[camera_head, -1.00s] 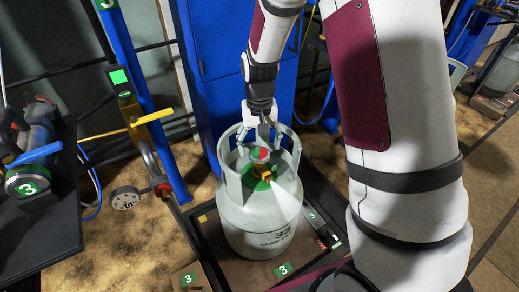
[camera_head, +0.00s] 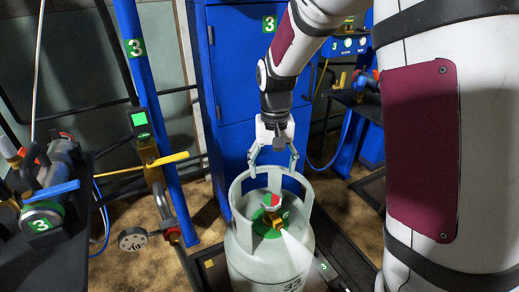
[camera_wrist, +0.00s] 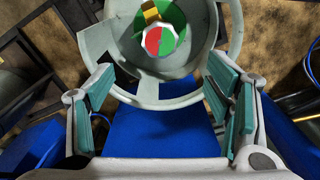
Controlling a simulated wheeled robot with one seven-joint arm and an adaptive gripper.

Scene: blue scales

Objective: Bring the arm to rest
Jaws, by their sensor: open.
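My gripper (camera_head: 273,158) is open and empty, above the far rim of the gas cylinder in the head view. The cylinder (camera_head: 262,262) is pale grey-green, stands upright, and has a ring collar around its top. Inside the collar is a valve (camera_head: 271,202) with a red and green top and a brass outlet over a green patch. My arm comes down from the upper right.
A blue cabinet (camera_head: 238,90) stands close behind the gripper. A blue post (camera_head: 128,70) with a yellow lever (camera_head: 166,160) and a hanging hose end is to the left. A dark bench (camera_head: 50,250) with a blue-handled fitting is at far left. The cylinder stands on a dark-framed scale platform (camera_head: 212,272).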

